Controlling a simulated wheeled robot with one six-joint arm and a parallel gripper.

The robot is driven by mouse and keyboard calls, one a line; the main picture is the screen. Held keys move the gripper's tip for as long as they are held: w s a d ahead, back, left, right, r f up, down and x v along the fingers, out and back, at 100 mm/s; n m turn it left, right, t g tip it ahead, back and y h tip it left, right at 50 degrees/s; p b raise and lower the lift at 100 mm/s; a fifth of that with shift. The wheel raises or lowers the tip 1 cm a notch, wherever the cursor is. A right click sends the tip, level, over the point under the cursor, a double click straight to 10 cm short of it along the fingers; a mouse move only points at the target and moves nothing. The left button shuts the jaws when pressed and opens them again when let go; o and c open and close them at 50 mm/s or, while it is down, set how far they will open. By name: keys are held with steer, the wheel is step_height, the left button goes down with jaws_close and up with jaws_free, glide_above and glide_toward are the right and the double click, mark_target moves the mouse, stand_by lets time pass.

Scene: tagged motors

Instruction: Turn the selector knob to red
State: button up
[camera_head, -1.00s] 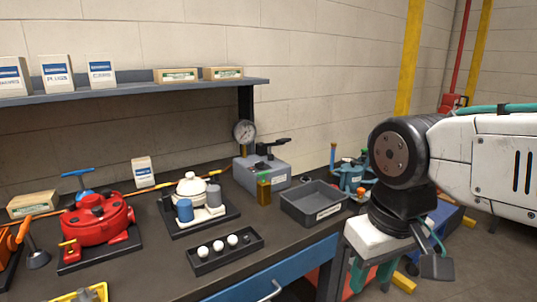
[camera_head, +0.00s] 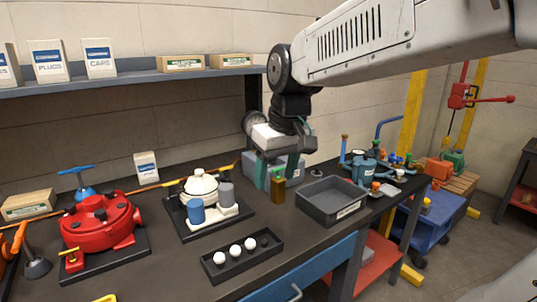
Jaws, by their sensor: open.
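No knob marked with red is clear in the head view. A grey box (camera_head: 298,178) with a round gauge (camera_head: 250,124) stands at the back of the bench; its top is mostly hidden by my gripper, so I cannot tell whether it bears the selector knob. My gripper (camera_head: 277,173) points down in front of this box, its teal fingers apart with nothing seen held between them. An amber bottle (camera_head: 278,192) with a green cap stands just below and in front of the fingers.
An empty grey bin (camera_head: 335,218) stands right of the bottle. A white-domed motor (camera_head: 200,186) and a red motor (camera_head: 98,222) stand to the left. A black tray (camera_head: 219,271) with white balls lies in front. Blue-green parts (camera_head: 363,169) crowd the bench's right end.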

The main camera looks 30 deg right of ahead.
steer(key=w+d+t, duration=0.1)
steer(key=w+d, duration=0.3)
steer(key=w, duration=0.4)
steer(key=w+d, duration=0.5)
steer(key=w, duration=0.3)
steer(key=t, duration=0.1)
glide_toward(273, 162)
steer(key=x, duration=0.3)
steer(key=w+x, duration=0.1)
steer(key=x, duration=0.1)
steer(key=shift+w+f, duration=0.1)
steer(key=shift+w, duration=0.15)
steer(key=shift+w+a+f, duration=0.1)
steer(key=shift+w+f, duration=0.1)
steer(key=shift+f, duration=0.3)
steer(key=c, duration=1)
